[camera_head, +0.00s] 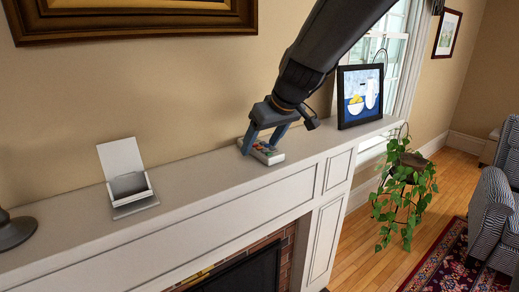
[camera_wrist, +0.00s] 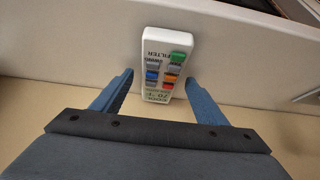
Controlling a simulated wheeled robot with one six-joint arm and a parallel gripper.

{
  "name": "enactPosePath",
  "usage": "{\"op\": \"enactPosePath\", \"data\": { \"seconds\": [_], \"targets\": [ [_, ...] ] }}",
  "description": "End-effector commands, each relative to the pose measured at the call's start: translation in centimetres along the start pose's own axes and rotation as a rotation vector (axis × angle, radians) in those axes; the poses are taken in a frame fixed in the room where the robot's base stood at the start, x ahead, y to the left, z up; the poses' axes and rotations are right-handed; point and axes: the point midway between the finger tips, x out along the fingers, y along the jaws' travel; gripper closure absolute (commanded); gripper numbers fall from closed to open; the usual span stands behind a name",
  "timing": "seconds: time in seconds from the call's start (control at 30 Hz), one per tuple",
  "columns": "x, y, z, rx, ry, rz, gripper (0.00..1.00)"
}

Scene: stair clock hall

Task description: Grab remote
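The remote (camera_head: 266,152) is white with coloured buttons and lies on the white mantel shelf (camera_head: 190,192). In the wrist view my gripper (camera_wrist: 160,90) is open, one finger on each side of the remote's near end, with a gap on both sides. The far end of the remote reaches past the fingertips.
A small white open-lidded box (camera_head: 130,185) stands on the mantel to the left. A dark lamp base (camera_head: 14,232) is at the far left. A framed picture (camera_head: 360,97) stands to the right of my gripper. The mantel between box and remote is clear.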

Motion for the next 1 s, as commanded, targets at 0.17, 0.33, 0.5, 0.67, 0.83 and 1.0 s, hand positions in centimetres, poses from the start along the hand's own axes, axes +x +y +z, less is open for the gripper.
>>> {"op": "enactPosePath", "data": {
  "seconds": [0.17, 0.33, 0.5, 0.67, 0.83, 1.0],
  "targets": [
    [0.0, 0.0, 0.0, 0.0, 0.0, 0.0, 0.63],
    [0.0, 0.0, 0.0, 0.001, 0.001, 0.0, 0.81],
    [-0.1, 0.0, -0.1, 0.001, 0.001, 0.0, 0.81],
    [-0.6, 0.0, -0.5, 0.001, 0.003, 0.0, 0.81],
    [-2.4, 0.1, -1.6, -0.001, 0.005, 0.002, 0.81],
    [-5.6, 0.1, -3.8, -0.001, 0.007, 0.002, 0.81]
  ]
}}
